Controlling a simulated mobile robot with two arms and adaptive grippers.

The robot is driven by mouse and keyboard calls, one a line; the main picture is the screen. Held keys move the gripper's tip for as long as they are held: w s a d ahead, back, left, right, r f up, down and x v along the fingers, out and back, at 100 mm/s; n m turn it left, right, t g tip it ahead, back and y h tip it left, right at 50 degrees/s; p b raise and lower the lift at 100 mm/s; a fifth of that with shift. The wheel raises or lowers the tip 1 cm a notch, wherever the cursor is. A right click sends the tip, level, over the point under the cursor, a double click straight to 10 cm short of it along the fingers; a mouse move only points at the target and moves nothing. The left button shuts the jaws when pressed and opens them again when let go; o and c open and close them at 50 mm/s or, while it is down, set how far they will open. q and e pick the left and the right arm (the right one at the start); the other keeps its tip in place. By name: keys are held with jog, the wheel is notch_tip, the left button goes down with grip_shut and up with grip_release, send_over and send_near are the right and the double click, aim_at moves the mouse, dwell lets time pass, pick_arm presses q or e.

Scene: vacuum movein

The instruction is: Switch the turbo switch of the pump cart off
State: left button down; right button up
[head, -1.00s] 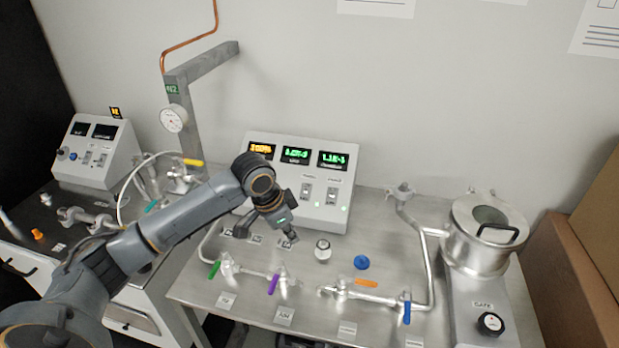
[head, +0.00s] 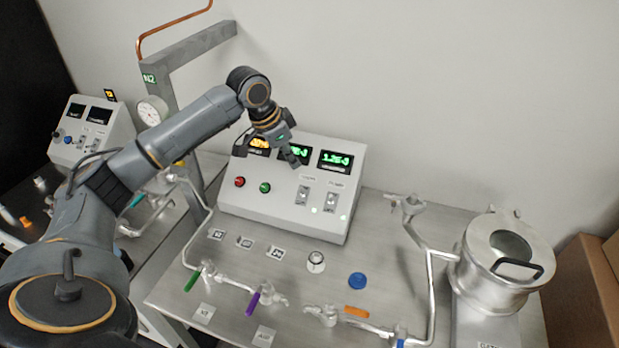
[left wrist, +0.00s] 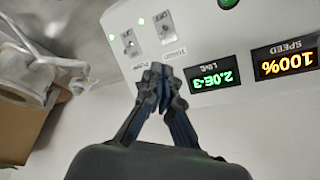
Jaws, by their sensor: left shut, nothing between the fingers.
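The pump cart's light grey control box (head: 270,212) stands on a steel table. My right gripper is out of view.
Displays include an orange speed readout of 100% (left wrist: 287,63). Red (head: 239,182) and green (head: 265,187) buttons sit left of the switches. Valves and pipes fill the table front, with a metal chamber (head: 505,260) at right. A gauge post stands at left.

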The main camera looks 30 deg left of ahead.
aim_at(302, 191)
pick_arm(q)
jog(key=p+x, duration=0.3)
jog(key=x, duration=0.5)
jog(key=shift+d+f, duration=0.15)
jog(key=shift+f, duration=0.15)
jog(key=shift+w+f, duration=0.2)
jog(key=shift+f, duration=0.15)
jog(key=shift+w+f, duration=0.1)
jog(key=shift+f, duration=0.2)
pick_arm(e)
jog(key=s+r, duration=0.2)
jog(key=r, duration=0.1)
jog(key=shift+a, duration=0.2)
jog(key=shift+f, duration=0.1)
